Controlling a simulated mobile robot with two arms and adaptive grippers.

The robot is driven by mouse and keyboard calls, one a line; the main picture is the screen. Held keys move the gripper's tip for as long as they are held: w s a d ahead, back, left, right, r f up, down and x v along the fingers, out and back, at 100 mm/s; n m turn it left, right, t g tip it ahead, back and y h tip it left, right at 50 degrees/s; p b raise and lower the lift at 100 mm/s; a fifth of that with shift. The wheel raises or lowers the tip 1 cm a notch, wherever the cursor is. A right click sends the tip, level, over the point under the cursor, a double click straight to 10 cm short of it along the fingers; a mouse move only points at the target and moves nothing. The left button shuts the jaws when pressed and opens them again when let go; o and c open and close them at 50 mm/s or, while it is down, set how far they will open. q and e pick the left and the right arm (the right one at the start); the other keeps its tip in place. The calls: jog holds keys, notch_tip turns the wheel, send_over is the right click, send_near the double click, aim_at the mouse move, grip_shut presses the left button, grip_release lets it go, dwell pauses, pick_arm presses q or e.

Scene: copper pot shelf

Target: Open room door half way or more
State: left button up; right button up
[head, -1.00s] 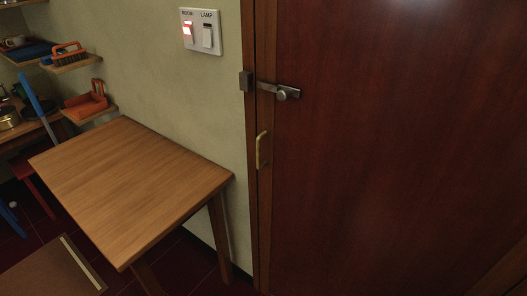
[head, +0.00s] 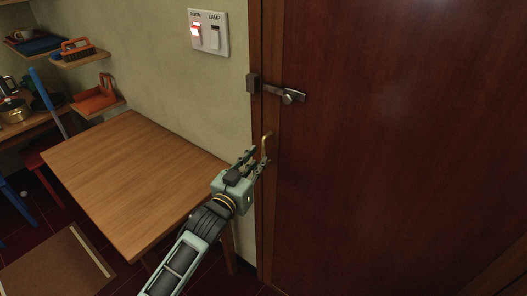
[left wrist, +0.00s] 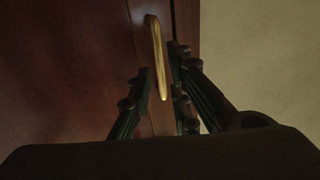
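The dark reddish-brown room door (head: 400,150) fills the right of the head view and looks closed in its frame. A brass handle (head: 267,146) stands upright near its left edge; it also shows in the left wrist view (left wrist: 156,45). Above it, a metal latch (head: 283,94) with a round knob spans from the door to a dark block (head: 252,83) on the frame. My left gripper (head: 257,160) is at the handle. In the left wrist view its fingers (left wrist: 160,75) are apart, one on each side of the handle's lower part; contact is unclear. My right gripper is not in view.
A wooden table (head: 135,180) stands left of the door, with my left arm reaching past its right edge. A switch plate (head: 208,32) is on the wall. Shelves with a brush (head: 77,49) and other items are at far left. A brown mat (head: 55,262) lies on the floor.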

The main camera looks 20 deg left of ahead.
aim_at(263, 155)
pick_arm(q)
jog(key=shift+w+d+p, duration=0.15)
jog(key=shift+w+d, duration=0.05)
jog(key=shift+w, duration=1.1)
jog(key=shift+w+d+p, duration=0.15)
jog(key=shift+w+d, duration=0.05)
jog(key=shift+w, duration=1.05)
jog(key=shift+c, duration=0.4)
grip_shut()
